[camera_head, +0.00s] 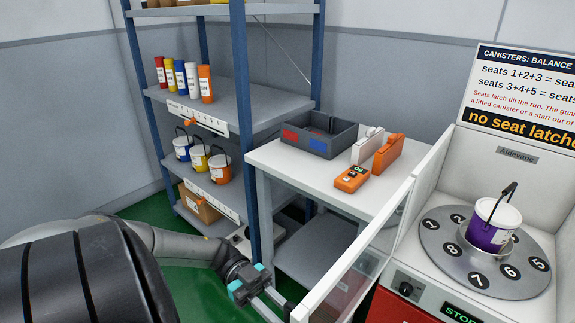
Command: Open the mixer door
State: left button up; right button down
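The mixer (520,190) stands at the right, a white cabinet with a round grey numbered turntable (445,252). Its door (375,239), a white-framed clear panel, stands swung out from the cabinet's left side, so the turntable is in plain view. My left gripper (279,306), with teal parts, is at the bottom centre, beside the door's near outer edge. Its two fingers point down and right with a gap between them. The fingertips run close to the picture's bottom edge, so whether they hold a handle cannot be seen. My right gripper is out of view.
A purple-filled bucket (490,228) sits on the turntable. A white table (270,155) left of the door holds a grey bin (318,144), tape dispensers (388,153) and an orange device (351,179). A blue-post shelf (240,105) with tubes and buckets stands behind my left arm.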

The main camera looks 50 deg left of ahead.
pick_arm(q)
jog(key=o, duration=0.3)
jog(key=shift+o, duration=0.2)
jog(key=shift+w+a, duration=0.1)
jog(key=shift+a, duration=0.05)
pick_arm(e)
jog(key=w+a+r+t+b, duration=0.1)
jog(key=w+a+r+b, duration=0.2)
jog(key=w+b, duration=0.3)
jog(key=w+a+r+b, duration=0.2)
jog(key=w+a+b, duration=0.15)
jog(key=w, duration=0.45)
pick_arm(q)
jog(key=s+a+b, duration=0.1)
jog(key=a+b, duration=0.4)
jog(key=a, duration=1)
jog(key=shift+s, duration=0.3)
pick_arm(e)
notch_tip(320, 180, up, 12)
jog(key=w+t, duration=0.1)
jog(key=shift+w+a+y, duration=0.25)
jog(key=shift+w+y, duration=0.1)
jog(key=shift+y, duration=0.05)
pick_arm(q)
jog(key=shift+r, duration=0.1)
